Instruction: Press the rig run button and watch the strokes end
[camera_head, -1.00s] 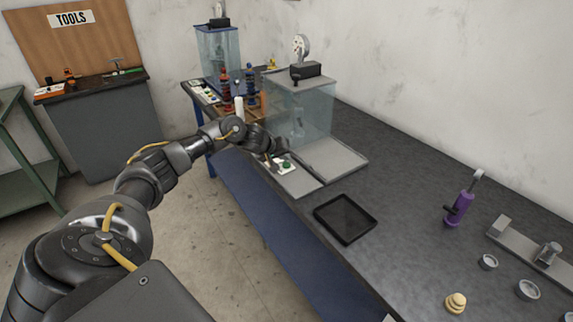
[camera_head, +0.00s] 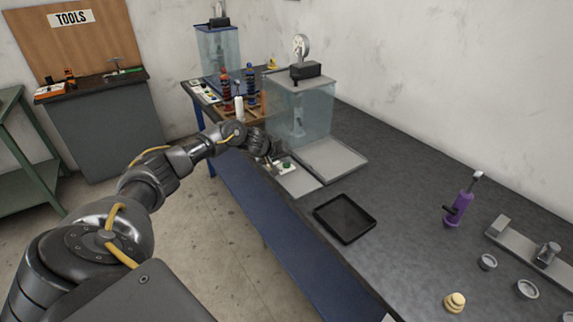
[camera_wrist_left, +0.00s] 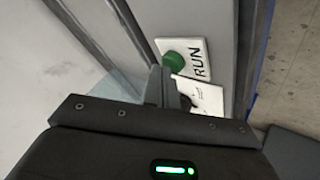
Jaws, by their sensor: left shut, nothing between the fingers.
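The green run button (camera_wrist_left: 173,60) sits on a white plate marked RUN (camera_wrist_left: 197,57) in the left wrist view. In the head view the button (camera_head: 286,165) shows on the front plate of the clear-walled rig (camera_head: 303,105). My left gripper (camera_head: 272,160) is shut and empty, just left of the button. In the left wrist view its fingers (camera_wrist_left: 163,85) reach close to the button's lower edge; I cannot tell whether they touch it. A white card (camera_wrist_left: 203,97) lies beside the plate, partly behind the fingers. My right gripper is not in view.
A black tray (camera_head: 345,218) lies on the dark bench right of the rig. A purple shock absorber (camera_head: 459,208), a yellow stacked part (camera_head: 454,302) and grey rings stand farther right. Red and blue shocks (camera_head: 226,90) stand behind my left arm.

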